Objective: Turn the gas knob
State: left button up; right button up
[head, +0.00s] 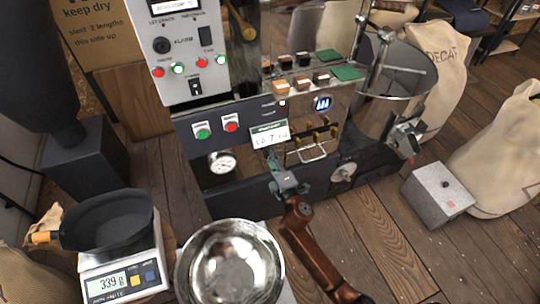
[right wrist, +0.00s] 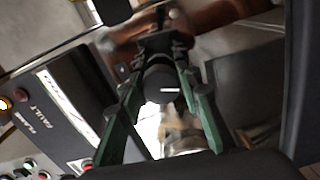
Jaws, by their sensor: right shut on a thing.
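My right gripper (head: 274,166) reaches up to the lower front of the roaster, just below a small lit readout (head: 269,134). In the right wrist view its two green fingers (right wrist: 160,84) are closed on either side of a dark round knob (right wrist: 160,92) with a short white mark on its face. In the head view the gripper covers that knob. A round pressure gauge (head: 222,163) sits to the left of the gripper on the same front. My left gripper is not in view.
A steel bowl (head: 230,225) stands just left of my right arm. A scale (head: 124,277) with a dark pan (head: 108,225) stands further left. A grey box (head: 438,194) and sacks (head: 505,145) are at the right.

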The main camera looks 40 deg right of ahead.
jog(key=shift+f, duration=0.15)
jog(key=o, duration=1.2)
jog(key=shift+c, duration=0.2)
jog(key=v, duration=1.2)
